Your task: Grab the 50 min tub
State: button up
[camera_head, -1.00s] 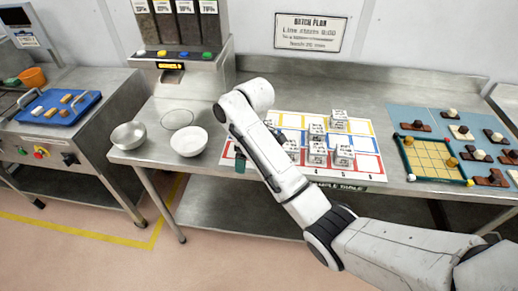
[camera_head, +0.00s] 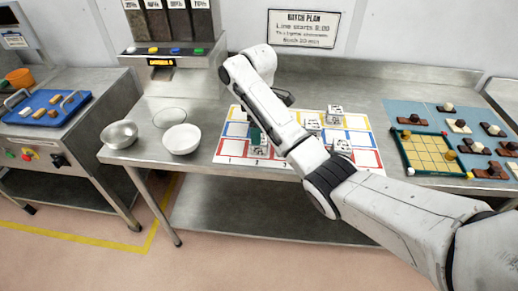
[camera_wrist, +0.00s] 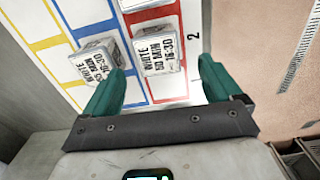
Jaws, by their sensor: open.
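Several white, square-lidded tubs with printed labels stand on the coloured grid mat (camera_head: 232,148). In the wrist view, one tub (camera_wrist: 160,52) lies just ahead of the gap between my fingertips. Its label reads WHITE, a minutes figure that looks like 50 or 60, and 16:30. A second white tub (camera_wrist: 98,62) sits to its left, tilted in the picture, close to the left finger; its minutes figure is unclear. My gripper (camera_wrist: 160,76) has teal fingers, open and empty. In the head view, a teal finger (camera_head: 255,134) shows just above a tub (camera_head: 258,150); my arm hides part of the mat.
More tubs stand to the right on the mat, such as one tub (camera_head: 342,147). A white bowl (camera_head: 182,139) and a metal bowl (camera_head: 119,134) stand left of the mat. A yellow-grid board (camera_head: 428,153) lies to the right. The dispenser (camera_head: 172,52) stands behind.

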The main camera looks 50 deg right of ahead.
jog(key=shift+d+f+p, duration=0.2)
jog(key=shift+f+p, duration=0.45)
jog(key=shift+f, duration=2.75)
jog(key=c, duration=1.1)
jog(key=shift+r, duration=0.15)
